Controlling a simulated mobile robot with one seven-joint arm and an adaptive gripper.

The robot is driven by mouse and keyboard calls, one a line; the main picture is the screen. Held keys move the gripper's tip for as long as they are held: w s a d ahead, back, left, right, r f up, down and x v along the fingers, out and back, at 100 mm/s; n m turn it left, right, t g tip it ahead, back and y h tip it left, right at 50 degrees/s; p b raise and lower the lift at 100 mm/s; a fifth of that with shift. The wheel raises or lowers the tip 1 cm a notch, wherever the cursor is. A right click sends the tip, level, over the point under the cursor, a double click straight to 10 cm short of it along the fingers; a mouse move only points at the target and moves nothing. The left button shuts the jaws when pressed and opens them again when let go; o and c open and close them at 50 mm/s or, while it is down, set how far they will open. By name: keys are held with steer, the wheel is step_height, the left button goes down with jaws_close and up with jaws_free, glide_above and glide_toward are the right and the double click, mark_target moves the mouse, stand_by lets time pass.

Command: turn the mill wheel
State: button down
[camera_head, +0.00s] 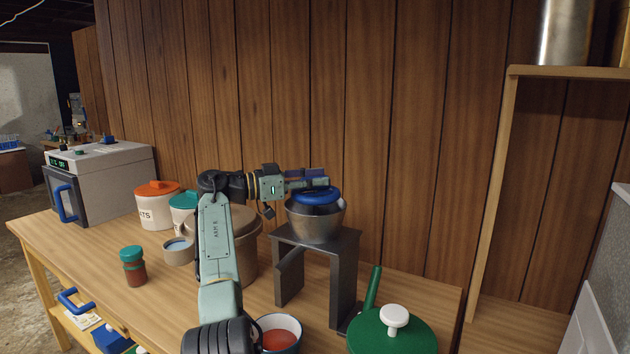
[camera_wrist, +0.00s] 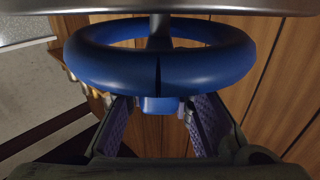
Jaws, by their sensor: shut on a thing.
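The mill wheel is a blue ring (camera_head: 317,196) on top of a metal bowl (camera_head: 316,221), which sits on a dark grey stand (camera_head: 342,265). In the wrist view the wheel (camera_wrist: 160,72) fills the upper middle, with a small blue block on its near side and a grey shaft at its centre. My gripper (camera_head: 318,175) is at the wheel, reaching in from the left. In the wrist view its purple-padded fingers (camera_wrist: 160,122) stand on either side of the block. The gripper is shut on the wheel; the exact contact is partly hidden.
A large brown pot (camera_head: 245,250) stands behind my arm, left of the stand. A white bowl (camera_head: 279,330) and a green lidded pan (camera_head: 392,335) are in front. A red jar (camera_head: 133,266) is at left. The wood wall (camera_head: 410,130) is close behind.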

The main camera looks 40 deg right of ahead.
steer(key=shift+s+d+f+g, duration=0.1)
steer(key=shift+f+g, duration=0.1)
steer(key=shift+g, duration=0.1)
stand_by(0.4)
steer(key=c, duration=1.4)
jaws_free()
steer(key=shift+r, duration=0.1)
steer(key=v, duration=1.2)
steer(key=shift+r, duration=0.1)
